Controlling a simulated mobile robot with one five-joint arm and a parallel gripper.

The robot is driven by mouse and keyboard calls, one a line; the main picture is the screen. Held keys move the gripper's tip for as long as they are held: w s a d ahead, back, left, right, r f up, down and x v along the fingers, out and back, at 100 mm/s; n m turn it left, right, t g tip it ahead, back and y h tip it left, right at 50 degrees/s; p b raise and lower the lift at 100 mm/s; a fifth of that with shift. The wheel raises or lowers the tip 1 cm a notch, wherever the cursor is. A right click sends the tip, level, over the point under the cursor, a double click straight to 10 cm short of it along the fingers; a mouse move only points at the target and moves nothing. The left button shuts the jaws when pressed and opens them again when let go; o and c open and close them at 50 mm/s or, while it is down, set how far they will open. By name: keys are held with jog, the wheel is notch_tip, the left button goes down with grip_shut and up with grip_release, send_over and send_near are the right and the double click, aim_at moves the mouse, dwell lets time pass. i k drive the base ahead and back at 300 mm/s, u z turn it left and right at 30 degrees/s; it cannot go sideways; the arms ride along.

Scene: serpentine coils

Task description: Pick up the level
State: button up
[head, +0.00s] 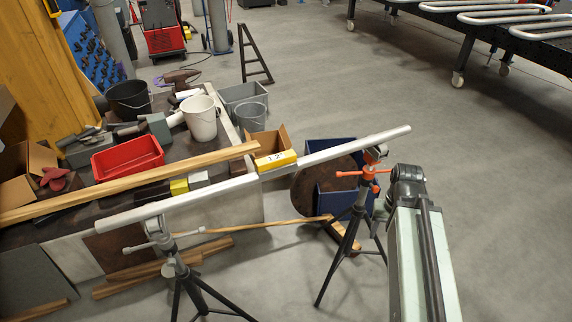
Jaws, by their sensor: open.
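A small yellow block with dark markings (276,160) rests on the long pale pipe (340,148), near the pipe's middle. It looks like the level, but it is too small to be sure. The pipe lies across two tripod stands, a grey-topped one (170,245) at left and an orange-topped one (368,175) at right. My arm rises from the bottom right, and its dark upper joint is right of the orange-topped stand, well apart from the yellow block. My gripper's fingers do not show.
A cluttered bench at left holds a red tray (128,158), a white bucket (201,118), a black bucket (129,100) and long planks. Another yellow block (179,187) lies there. Stand legs spread on the floor. Open floor lies at right, before a wheeled table (480,30).

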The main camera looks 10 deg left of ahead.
aim_at(276, 163)
jog(key=u, duration=3.05)
jog(key=k, duration=0.4)
jog(key=z, duration=0.6)
jog(key=i, duration=1)
jog(key=z, duration=0.05)
